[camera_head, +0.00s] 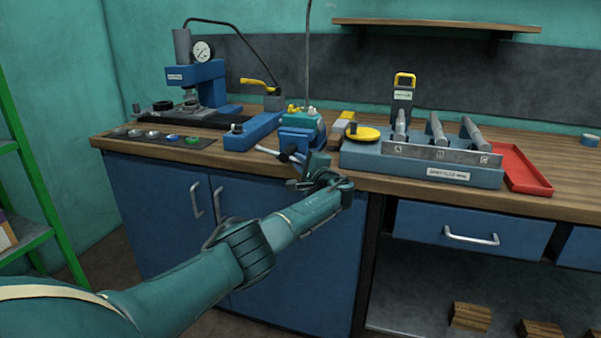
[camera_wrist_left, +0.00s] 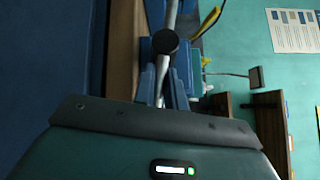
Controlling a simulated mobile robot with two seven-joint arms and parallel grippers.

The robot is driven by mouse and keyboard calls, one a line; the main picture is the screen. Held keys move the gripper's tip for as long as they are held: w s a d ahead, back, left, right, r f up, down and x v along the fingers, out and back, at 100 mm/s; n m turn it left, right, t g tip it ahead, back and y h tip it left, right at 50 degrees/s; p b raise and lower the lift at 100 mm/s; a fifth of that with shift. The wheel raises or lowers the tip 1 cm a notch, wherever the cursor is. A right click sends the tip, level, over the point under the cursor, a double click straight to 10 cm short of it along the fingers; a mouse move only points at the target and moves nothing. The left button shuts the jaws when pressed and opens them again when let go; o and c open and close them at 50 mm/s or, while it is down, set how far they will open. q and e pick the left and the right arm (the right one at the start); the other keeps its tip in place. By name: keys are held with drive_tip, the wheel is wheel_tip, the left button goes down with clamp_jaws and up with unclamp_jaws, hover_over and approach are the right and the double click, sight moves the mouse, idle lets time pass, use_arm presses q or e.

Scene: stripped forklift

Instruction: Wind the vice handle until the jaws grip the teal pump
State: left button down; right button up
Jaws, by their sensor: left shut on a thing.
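The teal pump (camera_head: 301,119) sits at the blue vice (camera_head: 298,138) on the bench's front edge. The pump has yellow and pale fittings on top. I cannot tell whether the jaws touch it. The vice handle (camera_head: 268,151) is a thin metal bar with dark knobs, sticking out in front of the bench. My left gripper (camera_head: 305,166) is at the handle, below and in front of the vice. In the left wrist view its two blue fingers (camera_wrist_left: 164,82) are shut on the handle, with a round black knob (camera_wrist_left: 165,42) just beyond them. My right gripper is not in view.
A blue press with a gauge (camera_head: 203,80) stands at the back left. A grey-blue rack (camera_head: 420,165) with several handled tools, a yellow disc (camera_head: 362,133) and a red tray (camera_head: 522,168) lie to the right. Blue cabinet doors (camera_head: 170,205) are below the bench edge.

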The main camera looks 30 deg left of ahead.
use_arm(q)
drive_tip(key=shift+s+f+m+y+b, duration=0.1)
drive_tip(key=shift+f+m+y+b, duration=0.35)
drive_tip(key=shift+f+b, duration=0.25)
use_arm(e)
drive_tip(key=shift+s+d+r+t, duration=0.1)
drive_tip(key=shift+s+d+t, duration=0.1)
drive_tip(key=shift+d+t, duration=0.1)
use_arm(q)
drive_tip(key=shift+a, duration=0.1)
drive_tip(key=c, duration=1.5)
unclamp_jaws()
drive_tip(key=shift+r, duration=0.2)
drive_tip(key=shift+o, duration=0.2)
drive_tip(key=shift+r, duration=0.1)
drive_tip(key=p+v, duration=0.3)
drive_tip(key=v, duration=1)
drive_tip(key=shift+s, duration=0.2)
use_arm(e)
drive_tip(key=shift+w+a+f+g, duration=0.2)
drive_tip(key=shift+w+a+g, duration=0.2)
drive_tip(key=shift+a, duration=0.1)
